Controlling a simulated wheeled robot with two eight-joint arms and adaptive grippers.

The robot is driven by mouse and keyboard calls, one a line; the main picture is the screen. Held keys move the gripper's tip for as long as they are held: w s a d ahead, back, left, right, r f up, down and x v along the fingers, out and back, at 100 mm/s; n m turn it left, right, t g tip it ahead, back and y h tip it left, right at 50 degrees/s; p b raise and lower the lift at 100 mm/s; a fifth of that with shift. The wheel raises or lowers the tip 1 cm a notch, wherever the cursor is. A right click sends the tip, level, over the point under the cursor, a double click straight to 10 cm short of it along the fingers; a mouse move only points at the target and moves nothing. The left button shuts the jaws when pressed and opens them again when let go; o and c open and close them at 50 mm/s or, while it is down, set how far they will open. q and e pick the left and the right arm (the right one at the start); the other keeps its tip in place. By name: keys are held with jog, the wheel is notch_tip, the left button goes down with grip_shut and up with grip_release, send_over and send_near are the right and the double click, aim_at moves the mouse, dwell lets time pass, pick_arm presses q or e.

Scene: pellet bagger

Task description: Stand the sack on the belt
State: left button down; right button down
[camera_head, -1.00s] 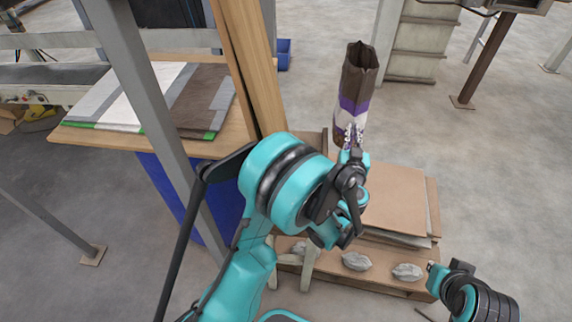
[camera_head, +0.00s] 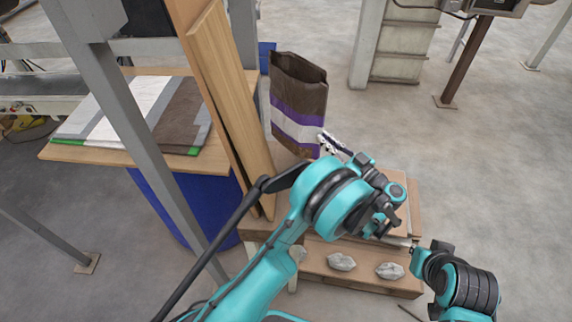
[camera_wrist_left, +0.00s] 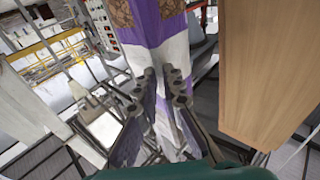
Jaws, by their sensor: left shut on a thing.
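The sack (camera_head: 298,108) is brown with a purple and a white band. It is upright with a slight tilt, its open top facing up, held in the air right of the wooden post. My left gripper (camera_head: 328,145) is shut on its lower right edge. In the left wrist view the sack (camera_wrist_left: 172,50) fills the space between and beyond the fingers (camera_wrist_left: 162,82). A dark belt (camera_head: 45,89) shows at the far left, partly hidden by posts and the table. My right gripper (camera_head: 420,258) is low at the right, away from the sack; its fingers are unclear.
The wooden post (camera_head: 232,100) and a grey metal post (camera_head: 135,120) stand between the sack and the belt. A table (camera_head: 80,152) holds flat sacks. A low wooden bench (camera_head: 330,275) carries stacked boards and pale lumps. Open floor lies at the right.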

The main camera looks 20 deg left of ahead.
pick_arm(q)
jog(key=w+a+f+b, duration=0.1)
jog(key=a+f, duration=0.1)
jog(key=a, duration=0.1)
jog(key=a+f+b, duration=0.1)
jog(key=a+f, duration=0.1)
jog(key=a, duration=0.1)
jog(key=w+a+f+b, duration=0.1)
jog(key=a+f, duration=0.1)
jog(key=a, duration=0.1)
jog(key=shift+w+a+f, duration=0.1)
jog(key=shift+w+a, duration=0.2)
jog(key=shift+a, duration=0.1)
notch_tip(320, 180, down, 4)
jog(key=shift+f+b, duration=0.1)
jog(key=shift+b, duration=0.85)
jog(key=shift+f, duration=0.1)
jog(key=c, duration=1.7)
grip_release()
